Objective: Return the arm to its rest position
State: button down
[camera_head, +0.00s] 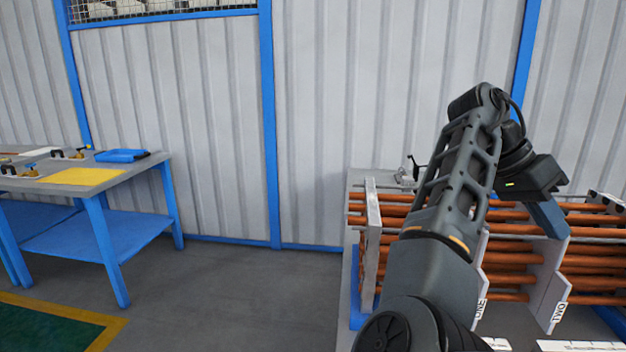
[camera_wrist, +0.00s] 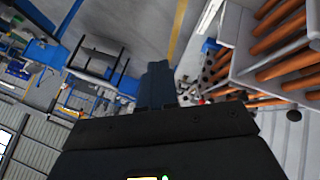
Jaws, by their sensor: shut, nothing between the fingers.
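My arm rises from the bottom right of the head view, bends at the top and carries my gripper (camera_head: 549,218) on its right side. The gripper's blue-grey fingers point down and to the right, in front of the copper tube bundle (camera_head: 510,262). In the wrist view my gripper (camera_wrist: 157,82) shows its fingers together, with nothing between them. I cannot tell from these views how far the fingertips are from the tubes.
The tubes pass through pale upright plates (camera_head: 371,240) on a bench at the right. A blue-framed table (camera_head: 105,178) holding tools and a yellow sheet (camera_head: 82,176) stands at the left. Open grey floor (camera_head: 235,290) lies between them, before a corrugated wall (camera_head: 200,130).

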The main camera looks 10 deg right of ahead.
jog(key=s+d+f+n+t+h, duration=0.3)
jog(key=d+f+n+t+h, duration=0.5)
jog(key=f, duration=0.5)
jog(key=s+a+f+n+t+y, duration=0.85)
jog(key=s+a+f+n, duration=0.3)
jog(key=s+f, duration=0.25)
jog(key=s+a+r+m+t+y, duration=0.1)
jog(key=s+a+r+y, duration=0.2)
jog(key=s+a, duration=0.6)
jog(key=s+a+r+m+t+y, duration=0.1)
jog(key=s+a+r, duration=0.5)
jog(key=s, duration=0.7)
jog(key=a+t+y, duration=0.1)
jog(key=a+y, duration=0.1)
jog(key=shift+s+a, duration=0.3)
jog(key=shift+a, duration=0.1)
jog(key=shift+d, duration=0.1)
